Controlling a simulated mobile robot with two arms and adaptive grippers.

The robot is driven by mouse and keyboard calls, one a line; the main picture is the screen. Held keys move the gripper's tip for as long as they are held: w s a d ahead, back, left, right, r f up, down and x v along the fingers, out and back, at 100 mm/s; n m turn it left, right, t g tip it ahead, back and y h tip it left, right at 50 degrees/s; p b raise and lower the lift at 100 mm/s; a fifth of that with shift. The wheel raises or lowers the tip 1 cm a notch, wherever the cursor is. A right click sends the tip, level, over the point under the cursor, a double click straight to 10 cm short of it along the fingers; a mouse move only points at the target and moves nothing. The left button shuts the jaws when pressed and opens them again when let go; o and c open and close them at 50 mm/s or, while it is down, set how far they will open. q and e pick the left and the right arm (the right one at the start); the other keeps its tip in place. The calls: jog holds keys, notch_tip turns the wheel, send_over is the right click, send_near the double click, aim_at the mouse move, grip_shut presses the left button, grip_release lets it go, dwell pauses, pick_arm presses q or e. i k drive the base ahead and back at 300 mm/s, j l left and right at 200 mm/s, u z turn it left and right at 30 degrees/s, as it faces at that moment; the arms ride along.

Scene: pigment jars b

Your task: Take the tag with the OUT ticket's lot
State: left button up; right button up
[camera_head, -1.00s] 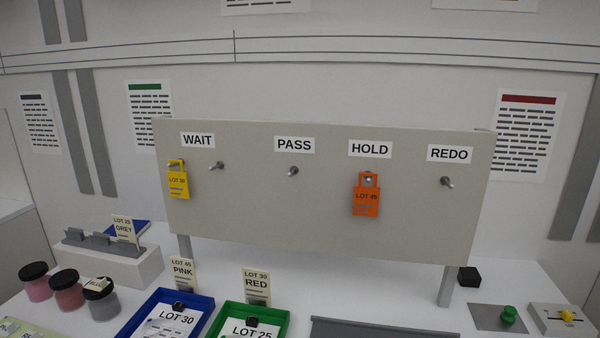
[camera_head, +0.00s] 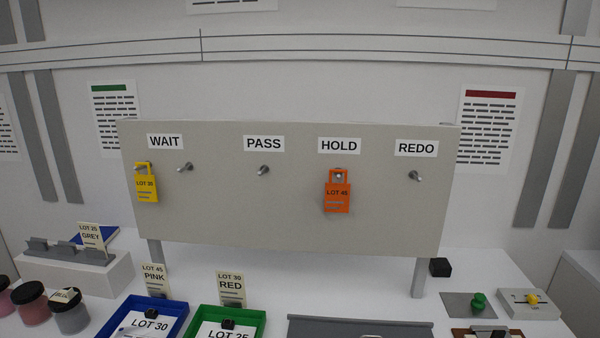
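A grey board (camera_head: 290,220) on two legs carries pegs labelled WAIT, PASS, HOLD and REDO. A yellow tag (camera_head: 147,188) reading LOT 30 hangs at the board's left end, left of the bare WAIT peg (camera_head: 185,167). An orange tag (camera_head: 337,197), its lot looking like 45, hangs on the HOLD peg. The PASS peg (camera_head: 263,170) and REDO peg (camera_head: 414,176) are bare. A blue tray (camera_head: 180,308) holds a LOT 30 sheet and a green tray (camera_head: 258,322) a LOT 25 sheet. I cannot make out an OUT ticket. Neither gripper is in view.
Cards stand for LOT 25 GREY (camera_head: 91,236), LOT 45 PINK (camera_head: 155,279) and LOT 30 RED (camera_head: 231,288). Jars (camera_head: 72,316) stand at lower left. A green knob (camera_head: 478,301), a yellow-knobbed switch (camera_head: 530,300) and a black block (camera_head: 440,267) are at right.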

aim_at(145, 186)
jog(key=j+z, duration=0.3)
jog(key=j, duration=0.15)
jog(key=k+j+z, duration=0.1)
jog(key=j+z, duration=0.15)
jog(key=j, duration=0.25)
jog(key=k+j+z, duration=0.1)
jog(key=j+z, duration=0.2)
jog(key=j, duration=0.15)
